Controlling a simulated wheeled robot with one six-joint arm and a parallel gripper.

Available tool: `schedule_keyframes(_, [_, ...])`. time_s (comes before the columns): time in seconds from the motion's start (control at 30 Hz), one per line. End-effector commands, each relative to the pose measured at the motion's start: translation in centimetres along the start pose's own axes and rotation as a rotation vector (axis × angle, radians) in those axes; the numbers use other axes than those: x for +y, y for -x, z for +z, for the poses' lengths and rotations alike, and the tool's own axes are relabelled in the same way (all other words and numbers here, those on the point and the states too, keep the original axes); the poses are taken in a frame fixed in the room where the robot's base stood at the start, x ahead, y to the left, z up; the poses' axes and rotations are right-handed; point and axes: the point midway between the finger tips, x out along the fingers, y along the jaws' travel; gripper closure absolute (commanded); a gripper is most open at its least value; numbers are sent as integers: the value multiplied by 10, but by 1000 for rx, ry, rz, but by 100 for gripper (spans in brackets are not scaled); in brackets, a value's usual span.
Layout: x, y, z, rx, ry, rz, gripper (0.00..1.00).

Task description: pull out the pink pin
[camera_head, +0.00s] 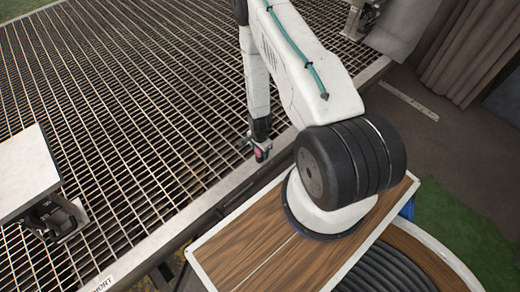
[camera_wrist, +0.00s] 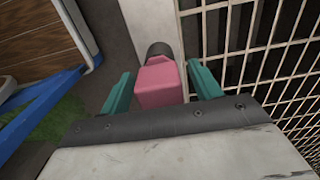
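The pink pin (camera_wrist: 160,83) is a blocky pink piece with a dark round end (camera_wrist: 160,50). In the wrist view it sits between the two teal fingers of my gripper (camera_wrist: 163,88). Narrow gaps show between the fingers and the pink sides, so my gripper looks open around it. In the head view a small patch of the pink pin (camera_head: 261,154) shows under the dark end of my arm, at the pale frame edge of the grating. How the pin is seated is hidden.
A large metal grating (camera_head: 120,90) with a pale frame fills the left. A white-topped block (camera_head: 25,175) stands on it. A curtain (camera_head: 470,45) hangs at the top right. A blue bar (camera_wrist: 35,115) shows at the left of the wrist view.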

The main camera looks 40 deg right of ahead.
Motion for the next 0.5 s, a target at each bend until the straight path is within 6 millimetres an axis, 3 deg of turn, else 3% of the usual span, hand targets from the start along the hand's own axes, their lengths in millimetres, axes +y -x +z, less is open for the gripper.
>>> schedule_keyframes(0.03, [0,0,0,0,0,0,51])
schedule_keyframes(0.17, [0,0,0,0,0,0,87])
schedule_keyframes(0.2, [0,0,0,0,0,0,89])
schedule_keyframes(0.23, [0,0,0,0,0,0,66])
schedule_keyframes(0.3, [0,0,0,0,0,0,85])
schedule_keyframes(0.5, [0,1,0,0,0,0,87])
